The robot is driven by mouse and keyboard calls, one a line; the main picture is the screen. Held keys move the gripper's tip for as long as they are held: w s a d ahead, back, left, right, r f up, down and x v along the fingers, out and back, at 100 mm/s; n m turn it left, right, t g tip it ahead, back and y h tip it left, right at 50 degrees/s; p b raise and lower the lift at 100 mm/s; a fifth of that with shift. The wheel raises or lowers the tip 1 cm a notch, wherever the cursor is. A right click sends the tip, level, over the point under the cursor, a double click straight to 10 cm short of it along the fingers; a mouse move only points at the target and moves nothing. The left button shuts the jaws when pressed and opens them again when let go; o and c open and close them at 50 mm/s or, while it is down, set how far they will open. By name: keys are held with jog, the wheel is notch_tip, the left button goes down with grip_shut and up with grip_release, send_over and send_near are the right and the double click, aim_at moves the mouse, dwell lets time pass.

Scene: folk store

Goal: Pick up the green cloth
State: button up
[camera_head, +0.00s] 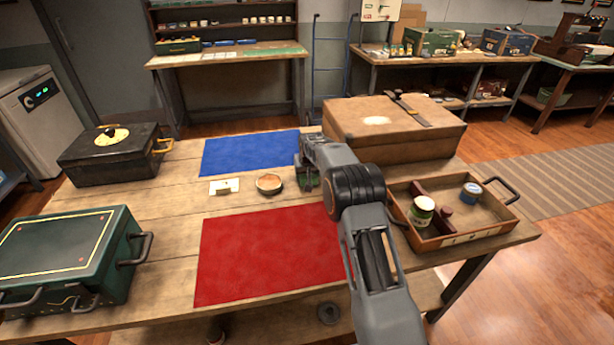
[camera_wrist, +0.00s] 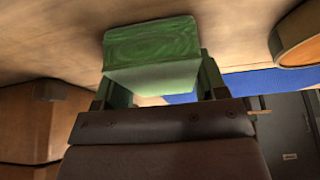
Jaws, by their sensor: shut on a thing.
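The green cloth (camera_wrist: 150,58) shows in the wrist view as a folded green block between my gripper's two fingers. My gripper (camera_head: 306,180) is shut on it, over the wooden table between the blue mat and the brown case. In the head view the arm and gripper cover most of the cloth, and only a bit of green shows at the fingers. I cannot tell whether the cloth touches the table.
A blue mat (camera_head: 245,152) and a red mat (camera_head: 265,255) lie on the table (camera_head: 130,210). A round wooden dish (camera_head: 269,183) is just left of my gripper. A brown case (camera_head: 400,135) and a tray (camera_head: 462,238) with tins stand right. Black and green boxes stand left.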

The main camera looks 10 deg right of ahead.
jog(key=shift+r, duration=0.1)
jog(key=shift+r, duration=0.2)
notch_tip(320, 180, up, 4)
jog(key=shift+s+d+f, duration=0.1)
jog(key=shift+s+f, duration=0.05)
jog(key=shift+f, duration=0.1)
jog(key=s+r, duration=0.1)
jog(key=s+d+r, duration=0.1)
jog(key=r, duration=0.1)
jog(key=s+d+r, duration=0.1)
jog(key=s+r, duration=0.1)
jog(key=s+d+r+b, duration=0.1)
jog(key=s+d+r, duration=0.3)
jog(key=s, duration=0.4)
jog(key=shift+s, duration=0.15)
jog(key=shift+r, duration=0.1)
